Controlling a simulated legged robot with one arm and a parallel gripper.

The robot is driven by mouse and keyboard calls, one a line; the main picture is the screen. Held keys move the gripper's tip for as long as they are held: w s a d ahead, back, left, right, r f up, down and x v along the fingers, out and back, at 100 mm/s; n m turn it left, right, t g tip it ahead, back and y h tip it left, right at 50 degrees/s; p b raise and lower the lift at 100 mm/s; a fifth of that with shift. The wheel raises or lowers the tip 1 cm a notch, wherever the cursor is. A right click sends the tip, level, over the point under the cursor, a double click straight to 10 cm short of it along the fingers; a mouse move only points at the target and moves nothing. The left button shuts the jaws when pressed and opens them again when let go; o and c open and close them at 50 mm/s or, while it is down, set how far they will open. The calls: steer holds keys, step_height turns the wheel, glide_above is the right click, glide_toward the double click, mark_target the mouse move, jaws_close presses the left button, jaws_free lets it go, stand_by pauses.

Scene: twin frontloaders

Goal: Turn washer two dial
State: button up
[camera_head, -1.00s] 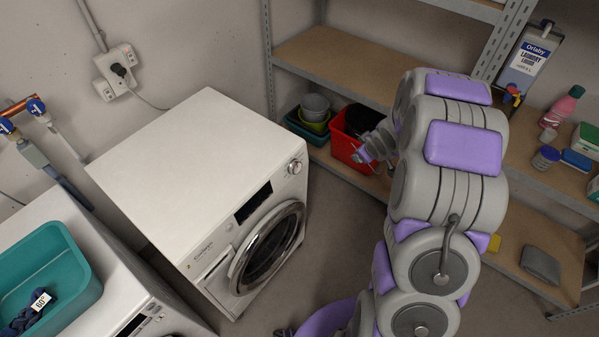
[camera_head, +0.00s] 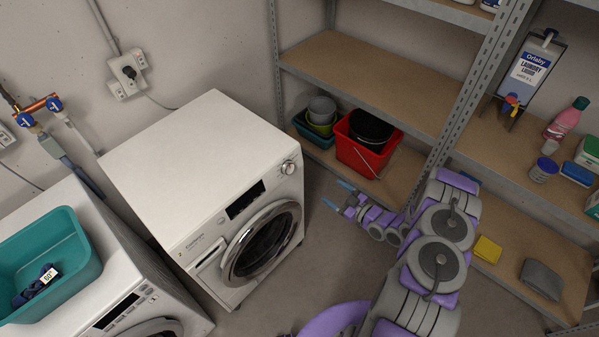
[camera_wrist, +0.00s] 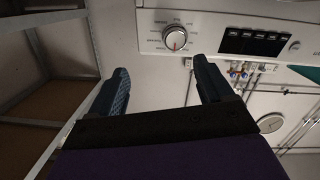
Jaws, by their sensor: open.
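Washer two (camera_head: 205,150) is the white front-loader in the middle of the head view, with a small "2" on its front. Its round silver dial (camera_head: 288,168) is at the right end of the control panel, past the dark display (camera_head: 245,200). My gripper (camera_head: 338,194) is open and empty, to the right of the dial and apart from it, with its fingers toward the washer. In the wrist view, the dial (camera_wrist: 175,38) shows a red mark at its lower edge. It appears beyond and between the spread fingertips of my gripper (camera_wrist: 161,68).
A second washer (camera_head: 95,235) stands at the left with a teal basin (camera_head: 75,225) on top. Metal shelving (camera_head: 380,95) fills the back right, with a red bucket (camera_head: 352,155) low down. Open floor lies between washer two and the shelves.

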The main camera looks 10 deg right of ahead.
steer(key=s+a, duration=0.1)
steer(key=a, duration=0.4)
steer(key=b, duration=0.1)
glide_toward(291, 169)
steer(key=shift+t+y, duration=0.4)
steer(key=x, duration=0.2)
steer(key=b+x, duration=0.1)
steer(key=x, duration=0.2)
steer(key=f+x, duration=0.1)
steer(key=x, duration=0.1)
steer(key=shift+a, duration=0.5)
steer(key=shift+w+d+b, duration=0.1)
steer(key=shift+w+b, duration=0.1)
steer(key=shift+b, duration=0.1)
steer(key=shift+w+d+r, duration=0.1)
steer(key=shift+w+d, duration=0.1)
steer(key=shift+d, duration=0.25)
steer(key=shift+a, duration=0.35)
steer(key=shift+c, duration=0.4)
steer(key=shift+a, duration=0.35)
steer(key=shift+c, duration=1.4)
steer(key=shift+d, duration=0.35)
steer(key=c, duration=0.7)
